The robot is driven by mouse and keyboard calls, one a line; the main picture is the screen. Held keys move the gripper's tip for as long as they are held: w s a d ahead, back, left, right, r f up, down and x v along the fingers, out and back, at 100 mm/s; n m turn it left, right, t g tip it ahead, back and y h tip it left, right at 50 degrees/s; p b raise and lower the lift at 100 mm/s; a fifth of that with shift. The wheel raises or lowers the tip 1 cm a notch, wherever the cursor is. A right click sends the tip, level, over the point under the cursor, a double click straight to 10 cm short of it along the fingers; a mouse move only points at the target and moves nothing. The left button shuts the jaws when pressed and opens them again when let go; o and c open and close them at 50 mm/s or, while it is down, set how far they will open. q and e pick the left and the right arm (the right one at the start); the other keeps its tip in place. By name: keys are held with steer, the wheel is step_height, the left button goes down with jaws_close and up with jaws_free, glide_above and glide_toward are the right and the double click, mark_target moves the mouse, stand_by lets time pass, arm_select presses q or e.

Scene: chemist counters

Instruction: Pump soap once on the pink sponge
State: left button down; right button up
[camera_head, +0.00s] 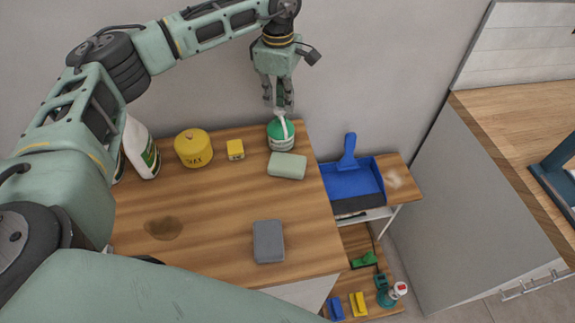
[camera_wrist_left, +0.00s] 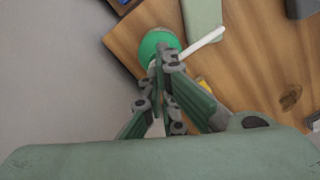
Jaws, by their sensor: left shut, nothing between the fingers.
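The soap dispenser (camera_head: 281,137) is round and green with a white pump spout, upright near the back right of the wooden counter. It also shows in the left wrist view (camera_wrist_left: 153,43), its white spout pointing up and right. My left gripper (camera_head: 281,108) is shut and empty, pointing down at the pump top. Its fingertips (camera_wrist_left: 165,62) overlap the pump head; I cannot tell whether they touch it. A pale green sponge-like block (camera_head: 287,166) lies just in front of the dispenser, and a dark grey one (camera_head: 268,241) lies nearer the front. I see no clearly pink sponge. My right gripper is not in view.
A yellow tin (camera_head: 193,148), a small yellow box (camera_head: 235,149) and a white bottle (camera_head: 141,149) stand left along the back. A blue dustpan (camera_head: 352,178) lies right of the counter. A dark stain (camera_head: 163,228) marks the counter. Its middle is clear.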

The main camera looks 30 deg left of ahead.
arm_select(q)
steer(key=shift+s+f+b, duration=0.1)
steer(key=shift+f+b, duration=0.2)
steer(key=shift+f, duration=0.35)
steer(key=shift+r+p, duration=1.05)
steer(key=shift+r, duration=0.65)
steer(key=shift+r, duration=0.1)
step_height(320, 180, up, 6)
steer(key=p, duration=0.3)
steer(key=shift+p, duration=0.4)
